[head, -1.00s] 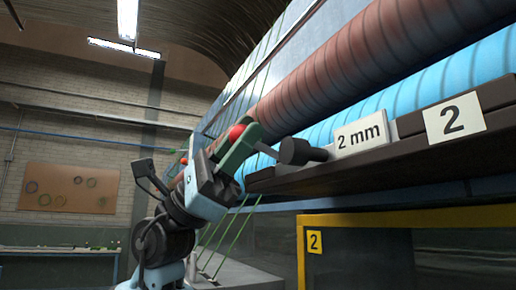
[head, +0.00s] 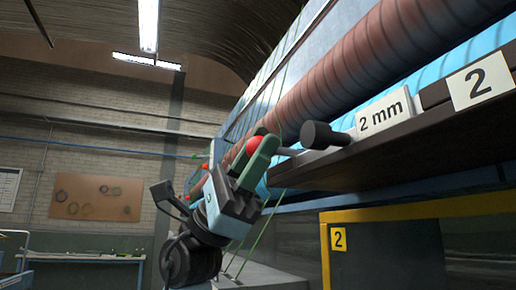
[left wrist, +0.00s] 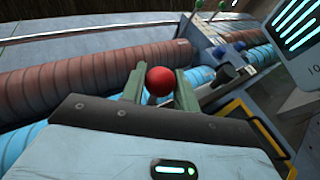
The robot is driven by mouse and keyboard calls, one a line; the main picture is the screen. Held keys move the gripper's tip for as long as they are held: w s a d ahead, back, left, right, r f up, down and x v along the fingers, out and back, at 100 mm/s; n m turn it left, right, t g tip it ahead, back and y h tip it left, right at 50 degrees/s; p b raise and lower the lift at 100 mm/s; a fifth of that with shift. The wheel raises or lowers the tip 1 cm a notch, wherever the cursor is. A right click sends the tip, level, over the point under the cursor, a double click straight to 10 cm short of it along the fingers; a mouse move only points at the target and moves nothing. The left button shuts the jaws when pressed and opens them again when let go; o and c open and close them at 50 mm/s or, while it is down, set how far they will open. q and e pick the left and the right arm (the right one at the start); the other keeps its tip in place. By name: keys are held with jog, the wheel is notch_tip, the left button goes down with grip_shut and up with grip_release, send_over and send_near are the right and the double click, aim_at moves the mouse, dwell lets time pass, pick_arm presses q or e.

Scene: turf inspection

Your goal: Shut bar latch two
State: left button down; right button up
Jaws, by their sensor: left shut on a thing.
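The bar latch lever ends in a red ball knob (head: 254,146). A short grey rod (head: 290,152) shows between my gripper and a black cylindrical part (head: 325,135) at the roll frame's edge. A white plate marked 2 (head: 480,83) is on the dark bar (head: 420,144) to the right. My left gripper (head: 262,158) has its green fingers closed around the knob. In the left wrist view the knob (left wrist: 159,81) sits between both fingertips. Whether the latch is fully seated cannot be told. My right gripper is in neither view.
Ribbed brown (head: 370,55) and blue rolls run behind. A yellow-edged frame (head: 420,207) with a small 2 plate (head: 338,239) is below. Open room lies to the left, before the brick wall.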

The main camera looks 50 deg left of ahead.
pick_arm(q)
jog(key=shift+d+f, duration=0.1)
jog(key=shift+d, duration=0.05)
jog(key=c, duration=1.1)
grip_release()
jog(key=w+b+v, duration=0.1)
jog(key=b+v, duration=0.2)
jog(key=v, duration=0.4)
jog(key=shift+s+a+f, duration=0.3)
jog(key=shift+s+a, duration=0.05)
jog(key=shift+s, duration=0.15)
